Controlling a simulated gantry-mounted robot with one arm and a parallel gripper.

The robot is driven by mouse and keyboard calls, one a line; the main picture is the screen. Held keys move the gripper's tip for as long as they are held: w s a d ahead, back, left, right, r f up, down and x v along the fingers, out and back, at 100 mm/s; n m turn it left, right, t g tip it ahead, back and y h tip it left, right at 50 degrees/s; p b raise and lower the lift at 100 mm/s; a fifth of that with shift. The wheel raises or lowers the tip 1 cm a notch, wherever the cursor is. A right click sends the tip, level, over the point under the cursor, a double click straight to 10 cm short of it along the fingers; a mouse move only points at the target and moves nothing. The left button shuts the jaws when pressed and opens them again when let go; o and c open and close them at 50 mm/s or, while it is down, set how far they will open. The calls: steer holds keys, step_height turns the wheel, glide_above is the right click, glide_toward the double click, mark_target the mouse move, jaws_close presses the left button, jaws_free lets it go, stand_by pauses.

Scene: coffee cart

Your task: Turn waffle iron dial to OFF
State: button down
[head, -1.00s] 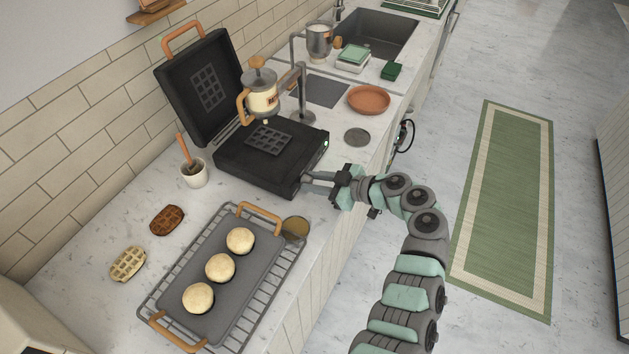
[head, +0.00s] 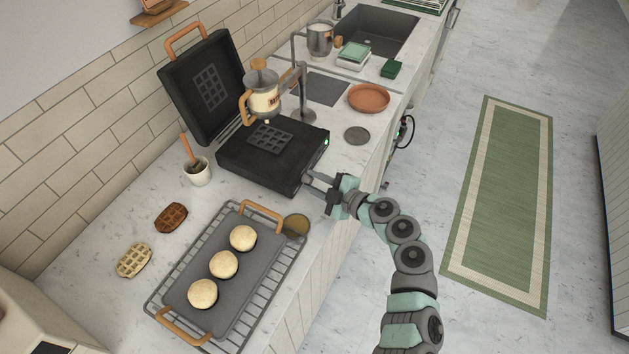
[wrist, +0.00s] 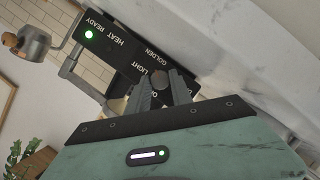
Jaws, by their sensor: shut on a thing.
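The black waffle iron (head: 270,172) stands on the counter with its lid (head: 205,85) raised. My gripper (head: 308,184) is at its front face, near the lower corner. In the wrist view my gripper (wrist: 160,88) is shut on the dark round dial (wrist: 158,78), whose outer part shows between the fingertips. The front panel (wrist: 125,52) reads HEAT READY and LIGHT GOLDEN; lettering nearer the fingers is partly hidden. A green lamp (wrist: 88,34) is lit beside HEAT READY. The dial's pointer is not visible, so its setting cannot be told.
A griddle tray with several round doughs (head: 223,264) sits on a wire rack (head: 157,310) near the gripper. A batter dispenser (head: 263,95) stands behind the iron. The floor side at right is open.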

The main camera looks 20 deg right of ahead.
steer(key=shift+f+n, duration=0.15)
steer(key=shift+n, duration=0.25)
steer(key=shift+t, duration=0.3)
steer(key=c, duration=1.1)
jaws_free()
steer(key=shift+c, duration=0.2)
steer(key=v, duration=1.1)
steer(key=shift+p, duration=0.35)
steer(key=shift+a, duration=0.1)
